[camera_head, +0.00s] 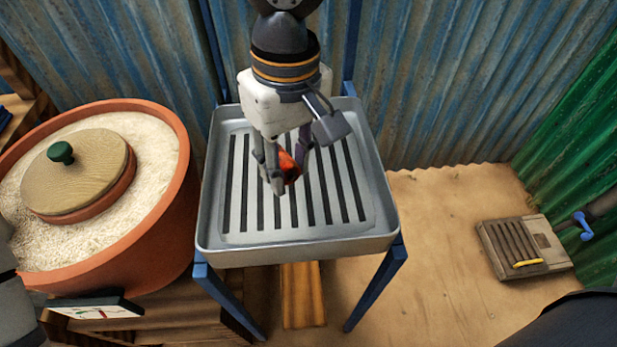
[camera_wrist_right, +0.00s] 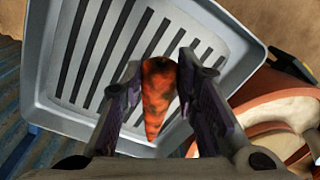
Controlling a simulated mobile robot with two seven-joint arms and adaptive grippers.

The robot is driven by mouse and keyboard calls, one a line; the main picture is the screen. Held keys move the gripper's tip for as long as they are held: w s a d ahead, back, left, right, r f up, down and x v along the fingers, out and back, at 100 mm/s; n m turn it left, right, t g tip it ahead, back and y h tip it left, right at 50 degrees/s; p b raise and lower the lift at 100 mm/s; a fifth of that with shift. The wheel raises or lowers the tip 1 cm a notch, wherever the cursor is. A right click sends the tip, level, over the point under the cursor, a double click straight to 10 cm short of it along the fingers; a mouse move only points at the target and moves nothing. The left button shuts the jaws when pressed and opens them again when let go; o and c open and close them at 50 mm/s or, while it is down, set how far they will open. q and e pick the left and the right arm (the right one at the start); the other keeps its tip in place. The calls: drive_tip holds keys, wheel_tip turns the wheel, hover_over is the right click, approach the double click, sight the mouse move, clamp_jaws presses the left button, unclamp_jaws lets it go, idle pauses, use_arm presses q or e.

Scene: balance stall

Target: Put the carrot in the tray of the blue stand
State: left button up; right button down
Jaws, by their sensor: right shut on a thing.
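The carrot (camera_head: 289,167) is orange with dark patches and is held between the fingers of my right gripper (camera_head: 283,172). In the right wrist view the carrot (camera_wrist_right: 158,95) points its narrow end towards the wrist, with the gripper's fingers (camera_wrist_right: 160,90) on both sides. The blue stand (camera_head: 375,286) carries a grey metal tray (camera_head: 300,250) with dark slots, and the tray shows empty. The carrot and gripper are over the middle of the tray; I cannot tell whether the carrot touches it. The tray (camera_wrist_right: 38,90) is also behind the carrot in the wrist view. My left gripper is not in view.
A large clay pot (camera_head: 165,235) with white grain and a lidded pot (camera_head: 80,172) stands close to the tray's left. Corrugated walls (camera_head: 450,80) close off the back and right. A slotted wooden board (camera_head: 505,245) lies at the right on otherwise clear sandy ground.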

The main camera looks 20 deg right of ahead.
sight(307, 196)
drive_tip(key=f, duration=0.1)
drive_tip(key=d+f, duration=0.2)
drive_tip(key=shift+w+d+f, duration=0.2)
drive_tip(key=shift+w+f, duration=0.05)
drive_tip(key=shift+w, duration=0.1)
drive_tip(key=f, duration=0.2)
drive_tip(key=d+f, duration=0.1)
drive_tip(key=f, duration=0.1)
drive_tip(key=shift+w+b, duration=0.1)
drive_tip(key=shift+b, duration=0.25)
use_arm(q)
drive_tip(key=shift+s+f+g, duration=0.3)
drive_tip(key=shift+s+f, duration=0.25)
use_arm(e)
drive_tip(key=c, duration=1.2)
unclamp_jaws()
drive_tip(key=shift+f, duration=0.15)
